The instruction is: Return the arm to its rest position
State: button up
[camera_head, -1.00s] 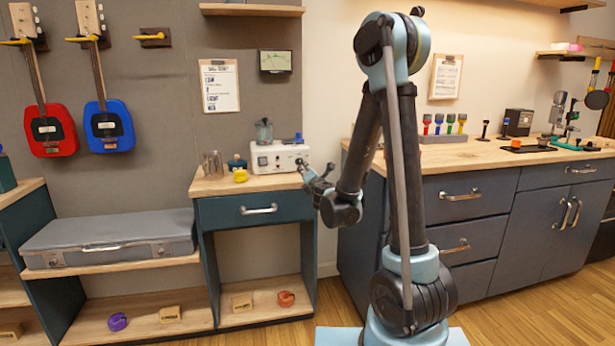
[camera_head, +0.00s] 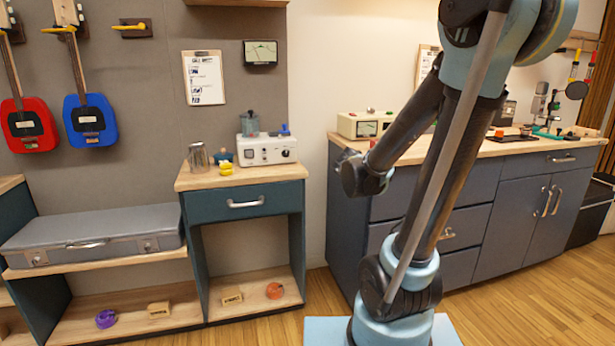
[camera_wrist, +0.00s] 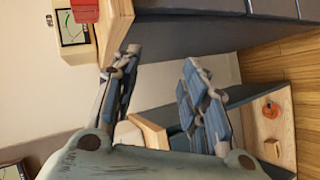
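My arm stands folded at the right of the middle in the head view. Its elbow is high at the top edge and its forearm slopes down left to the wrist, in front of the counter's left end. The fingers cannot be made out there. In the wrist view my gripper (camera_wrist: 160,72) shows two blue-grey padded fingers spread apart. Nothing is held between them; only wall and furniture show behind the gap.
The wooden-topped counter (camera_head: 545,147) with a beige meter box (camera_head: 362,124) is behind my arm. The small cabinet (camera_head: 243,203) with a white machine (camera_head: 267,149) stands left. A grey case (camera_head: 95,225) lies on a shelf. Wooden floor (camera_head: 515,300) is clear at right.

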jog(key=s+f+m+g+y, duration=0.2)
jog(key=s+f+m+g, duration=0.3)
jog(key=s, duration=1)
jog(key=s+d+f+m+g+y, duration=0.1)
jog(key=s+f+m+g, duration=0.4)
jog(key=s, duration=1.1)
jog(key=shift+d+f+m+y, duration=0.2)
jog(key=shift+f+m+y, duration=0.25)
jog(key=shift+m, duration=0.75)
jog(key=shift+w+f, duration=0.25)
jog(key=shift+w, duration=0.2)
